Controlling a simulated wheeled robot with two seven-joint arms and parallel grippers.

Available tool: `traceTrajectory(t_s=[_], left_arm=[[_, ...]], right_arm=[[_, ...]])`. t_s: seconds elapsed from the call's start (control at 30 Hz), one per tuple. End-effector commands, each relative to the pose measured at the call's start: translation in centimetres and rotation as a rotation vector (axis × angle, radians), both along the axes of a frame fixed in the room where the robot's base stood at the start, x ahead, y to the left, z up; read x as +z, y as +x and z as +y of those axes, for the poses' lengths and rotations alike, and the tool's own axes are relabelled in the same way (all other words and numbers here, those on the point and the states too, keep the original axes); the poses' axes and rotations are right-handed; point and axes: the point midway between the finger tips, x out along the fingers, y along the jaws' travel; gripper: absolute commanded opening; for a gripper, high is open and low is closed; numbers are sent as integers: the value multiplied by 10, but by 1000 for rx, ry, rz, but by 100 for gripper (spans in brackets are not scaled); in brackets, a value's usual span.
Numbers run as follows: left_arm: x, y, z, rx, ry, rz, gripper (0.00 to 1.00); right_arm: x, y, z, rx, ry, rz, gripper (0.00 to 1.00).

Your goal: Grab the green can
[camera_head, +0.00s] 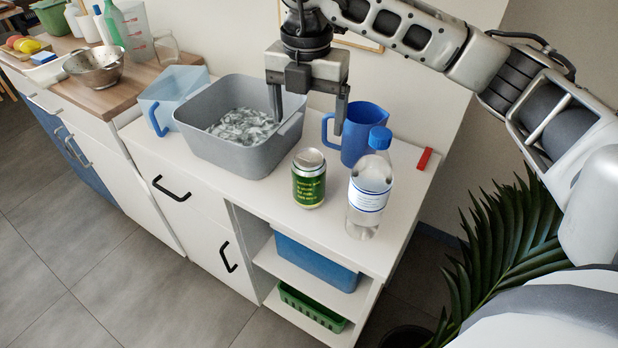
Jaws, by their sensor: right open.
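The green can (309,180) stands upright on the white counter, with a silver top and light lettering on its side. It is between the grey tub and the clear bottle. My right gripper (308,118) is open and empty, pointing down behind and above the can. One finger hangs over the right part of the tub and the other is in front of the blue jug. It is not touching the can as far as I can see. My left gripper does not show.
A grey tub (205,150) with crumpled shiny contents stands left of the can. A clear bottle with a blue cap (370,188) stands close at right. A blue jug (366,120) stands behind. A red block (424,159) lies near the right edge. Bare counter lies in front of the tub.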

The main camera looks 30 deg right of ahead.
Motion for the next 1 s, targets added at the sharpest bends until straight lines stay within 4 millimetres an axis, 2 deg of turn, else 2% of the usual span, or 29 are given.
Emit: traceTrajectory(t_s=[0.1,0.3,0.43,0.67,0.8,1.0], left_arm=[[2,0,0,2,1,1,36],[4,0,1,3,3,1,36],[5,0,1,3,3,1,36],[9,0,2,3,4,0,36],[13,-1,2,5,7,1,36],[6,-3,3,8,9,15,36]], right_arm=[[-27,-1,0,0,0,6,85],[-68,-2,0,2,0,4,85],[-85,-1,0,2,2,3,85],[-100,-1,0,2,2,3,85],[-122,-1,-2,3,1,3,85],[-142,0,-1,3,2,1,85]])
